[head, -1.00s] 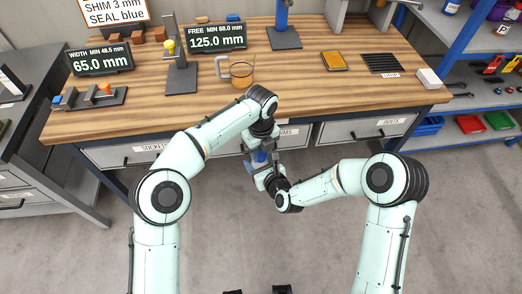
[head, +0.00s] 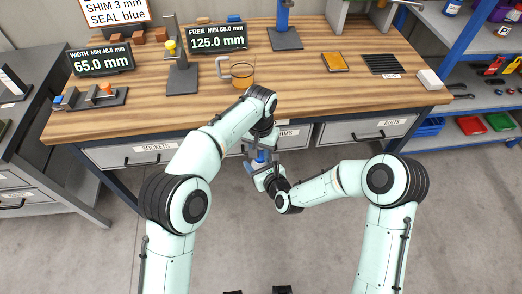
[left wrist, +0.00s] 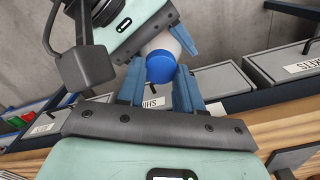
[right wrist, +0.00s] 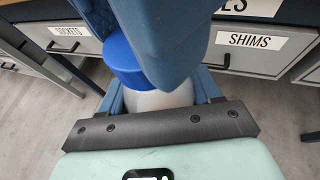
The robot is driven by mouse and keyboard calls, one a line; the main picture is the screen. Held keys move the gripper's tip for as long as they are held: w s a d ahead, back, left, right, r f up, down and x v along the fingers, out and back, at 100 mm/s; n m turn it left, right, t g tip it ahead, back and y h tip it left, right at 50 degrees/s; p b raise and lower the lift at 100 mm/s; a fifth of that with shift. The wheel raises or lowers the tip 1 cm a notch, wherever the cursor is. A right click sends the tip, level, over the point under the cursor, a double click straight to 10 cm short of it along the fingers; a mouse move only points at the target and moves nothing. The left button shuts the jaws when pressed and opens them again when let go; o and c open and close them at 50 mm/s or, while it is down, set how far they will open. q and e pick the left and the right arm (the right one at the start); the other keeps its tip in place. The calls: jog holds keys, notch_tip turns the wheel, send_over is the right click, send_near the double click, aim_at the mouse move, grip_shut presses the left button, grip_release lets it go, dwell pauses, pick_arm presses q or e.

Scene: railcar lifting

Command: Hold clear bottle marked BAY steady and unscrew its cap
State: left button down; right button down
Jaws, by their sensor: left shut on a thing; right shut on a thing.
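The bottle (right wrist: 158,100) is a pale, whitish body with a blue cap (right wrist: 120,58) in the right wrist view; no BAY marking can be read. My right gripper (head: 266,174) is shut on the bottle body and holds it in the air in front of the bench. My left gripper (left wrist: 160,78) is shut on the blue cap, which shows between its blue fingers in the left wrist view. The cap sits at the end of the bottle; whether it is loose cannot be told. In the head view both grippers meet, mostly hiding the bottle.
The wooden bench (head: 130,118) stands just beyond the grippers, with labelled drawers (head: 365,129) under its front edge. A shelf (head: 478,101) is at the right. The floor below is clear.

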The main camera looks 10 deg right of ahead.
pick_arm(q)
jog(key=n, duration=0.4)
jog(key=shift+w+d+r+n, duration=0.1)
jog(key=shift+w+r+n, duration=0.05)
jog(key=shift+n, duration=0.25)
jog(key=n, duration=0.5)
jog(key=shift+r, duration=0.1)
jog(key=shift+r, duration=0.95)
